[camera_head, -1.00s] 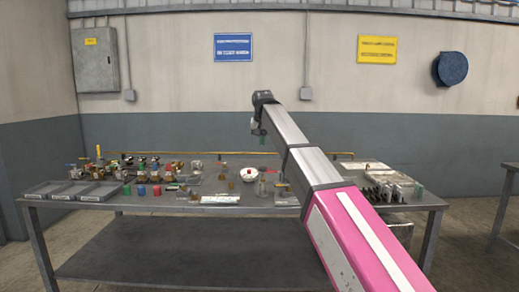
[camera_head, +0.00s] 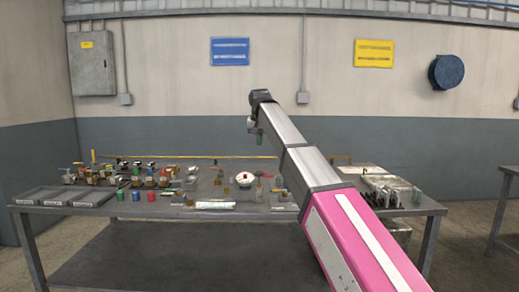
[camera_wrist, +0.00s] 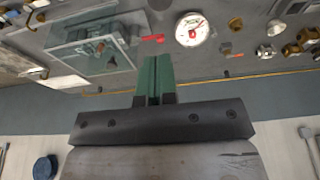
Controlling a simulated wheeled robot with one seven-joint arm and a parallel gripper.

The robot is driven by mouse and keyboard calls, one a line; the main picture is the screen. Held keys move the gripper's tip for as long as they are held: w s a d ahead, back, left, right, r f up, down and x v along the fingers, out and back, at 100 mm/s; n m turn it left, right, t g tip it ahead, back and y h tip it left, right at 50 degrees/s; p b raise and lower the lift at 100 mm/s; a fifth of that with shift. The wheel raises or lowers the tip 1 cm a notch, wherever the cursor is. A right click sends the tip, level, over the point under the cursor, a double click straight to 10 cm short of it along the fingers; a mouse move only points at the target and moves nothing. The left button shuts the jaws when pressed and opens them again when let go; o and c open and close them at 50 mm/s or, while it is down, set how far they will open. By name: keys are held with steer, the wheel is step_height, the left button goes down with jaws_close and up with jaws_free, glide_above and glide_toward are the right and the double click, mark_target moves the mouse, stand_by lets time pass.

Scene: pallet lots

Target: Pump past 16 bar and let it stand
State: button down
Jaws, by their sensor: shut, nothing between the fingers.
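My gripper (camera_head: 260,138) is above the back of the bench, right of its middle. In the wrist view its green fingers (camera_wrist: 154,78) are together with nothing between them. A round white gauge (camera_wrist: 192,29) with a red needle shows just beyond the fingertips; its reading is too small to tell. A white round dial (camera_head: 243,179) also lies below my gripper in the head view. A short red handle (camera_wrist: 153,38) is near the gauge, beside a clear, flat-topped unit (camera_wrist: 92,46). I cannot tell which part is the pump.
Grey trays (camera_head: 78,198) stand at the bench's left end. Several valves and fittings (camera_head: 148,177) fill the back left, with coloured caps in front. A silvery unit (camera_head: 386,181) stands at the right. A yellow pipe (camera_head: 185,157) runs along the back. Air above the bench is clear.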

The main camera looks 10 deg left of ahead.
glide_toward(259, 173)
steer(key=w+f, duration=0.1)
steer(key=f, duration=0.2)
steer(key=w+f, duration=0.1)
steer(key=shift+w+a+f, duration=0.2)
steer(key=shift+w+f, duration=0.15)
steer(key=shift+w, duration=0.05)
steer(key=shift+f, duration=0.95)
steer(key=shift+f, duration=1.8)
steer(key=r, duration=0.4)
steer(key=shift+w+r, duration=0.15)
steer(key=shift+w, duration=0.1)
steer(key=v, duration=1)
steer(key=shift+s, duration=0.25)
